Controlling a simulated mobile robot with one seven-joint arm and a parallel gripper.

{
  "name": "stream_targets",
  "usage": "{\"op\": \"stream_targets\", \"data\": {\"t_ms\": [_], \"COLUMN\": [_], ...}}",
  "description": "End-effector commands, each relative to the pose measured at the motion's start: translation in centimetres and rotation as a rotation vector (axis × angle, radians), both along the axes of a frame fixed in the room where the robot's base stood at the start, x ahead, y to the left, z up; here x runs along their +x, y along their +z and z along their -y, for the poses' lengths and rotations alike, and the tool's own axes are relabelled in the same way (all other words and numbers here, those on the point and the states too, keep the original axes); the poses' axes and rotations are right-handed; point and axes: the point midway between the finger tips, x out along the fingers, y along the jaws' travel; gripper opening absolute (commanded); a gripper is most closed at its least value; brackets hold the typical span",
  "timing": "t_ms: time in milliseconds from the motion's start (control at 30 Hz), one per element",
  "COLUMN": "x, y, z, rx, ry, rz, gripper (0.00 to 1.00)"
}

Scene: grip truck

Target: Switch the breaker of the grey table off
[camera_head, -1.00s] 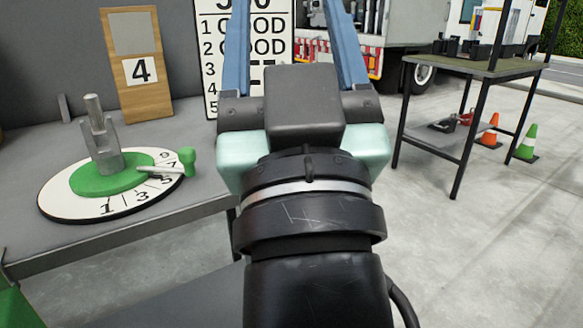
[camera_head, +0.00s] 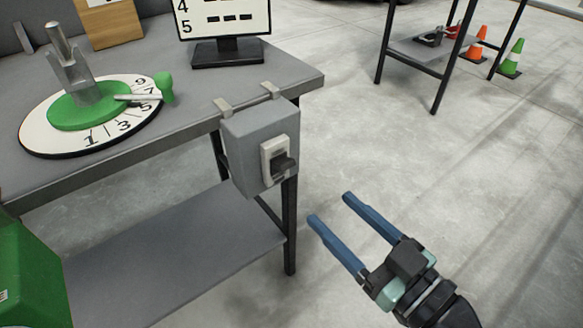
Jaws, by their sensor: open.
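The grey table (camera_head: 195,95) stands at the left. A grey breaker box (camera_head: 240,148) hangs by two clips from the table's right front edge. On its right-hand face is a pale switch plate (camera_head: 268,158) with a dark lever (camera_head: 284,166) that sticks out near the plate's lower part. My gripper (camera_head: 329,207) is to the lower right of the box, with its two blue fingers spread and pointing up and left. It is open and empty, apart from the box and the lever.
A round numbered dial (camera_head: 40,138) with a green handle sits on the table top beside a display stand (camera_head: 228,60). A lower shelf (camera_head: 190,260) and a green object (camera_head: 30,285) are below. Open floor lies right; another table (camera_head: 425,58) and cones stand behind.

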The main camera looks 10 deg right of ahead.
Motion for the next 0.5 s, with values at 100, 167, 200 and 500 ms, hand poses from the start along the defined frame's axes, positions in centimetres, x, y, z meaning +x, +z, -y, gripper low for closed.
{"op": "stream_targets", "data": {"t_ms": [100,167,200,500], "x": [2.1,3.2,4.0,8.6], "y": [-0.1,-0.1,-0.1,0.0], "z": [-1.3,-2.0,-2.4,-5.0], "rx": [-0.002,-0.002,-0.001,-0.002], "ry": [0.005,0.005,0.005,0.002], "rz": [0.002,0.002,0.002,0.001], "gripper": [0.68,0.68,0.68,0.68]}}
